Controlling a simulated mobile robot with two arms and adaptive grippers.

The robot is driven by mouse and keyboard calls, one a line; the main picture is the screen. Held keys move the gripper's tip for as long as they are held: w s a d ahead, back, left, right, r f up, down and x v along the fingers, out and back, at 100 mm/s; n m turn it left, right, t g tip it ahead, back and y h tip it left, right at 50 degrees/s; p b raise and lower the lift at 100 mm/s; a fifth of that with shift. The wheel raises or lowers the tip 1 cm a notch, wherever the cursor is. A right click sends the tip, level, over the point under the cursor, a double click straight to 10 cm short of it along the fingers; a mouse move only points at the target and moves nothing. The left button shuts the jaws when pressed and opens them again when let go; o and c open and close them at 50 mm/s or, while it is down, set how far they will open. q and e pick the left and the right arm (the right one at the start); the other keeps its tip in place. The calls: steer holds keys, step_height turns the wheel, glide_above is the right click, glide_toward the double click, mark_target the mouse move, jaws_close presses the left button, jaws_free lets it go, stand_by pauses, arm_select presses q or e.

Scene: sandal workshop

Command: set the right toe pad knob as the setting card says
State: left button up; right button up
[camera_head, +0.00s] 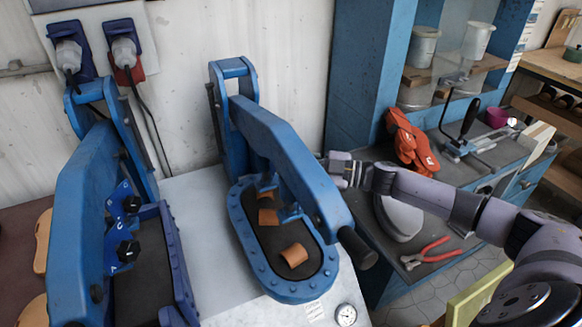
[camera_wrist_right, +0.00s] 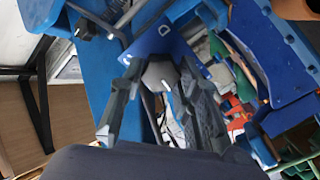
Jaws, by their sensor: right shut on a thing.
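The right press (camera_head: 290,160) is blue, with a long arm over an oval bed that holds several orange-brown pads (camera_head: 294,255). My right gripper (camera_head: 345,170) reaches in from the right to the far side of that arm. In the right wrist view, its fingers (camera_wrist_right: 155,110) are shut on a grey knob (camera_wrist_right: 160,75) in front of a blue plate (camera_wrist_right: 158,38) marked with a letter, seemingly D. The knob is hidden in the head view, and I cannot read its setting. A small white label (camera_head: 315,310) lies by the press, its print too small to read.
The left press (camera_head: 85,210) has black knobs (camera_head: 128,250) on a lettered blue plate. A dial gauge (camera_head: 346,315) is near the front. Red pliers (camera_head: 425,254), orange gloves (camera_head: 410,140) and a clamp tool (camera_head: 470,140) lie on the right bench.

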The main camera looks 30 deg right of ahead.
steer(key=n+b, duration=0.2)
steer(key=n, duration=0.1)
steer(key=n+b, duration=0.2)
steer(key=n, duration=0.2)
steer(key=n+b, duration=0.2)
steer(key=n, duration=0.1)
steer(key=shift+s+f, duration=0.1)
steer(key=shift+f, duration=0.2)
steer(key=shift+a+n+b, duration=0.1)
steer(key=shift+n+b, duration=0.2)
steer(key=shift+n, duration=0.1)
steer(key=o, duration=1.2)
steer(key=shift+r, duration=0.1)
steer(key=shift+c, duration=0.2)
steer(key=v, duration=1.2)
steer(key=shift+r, duration=0.15)
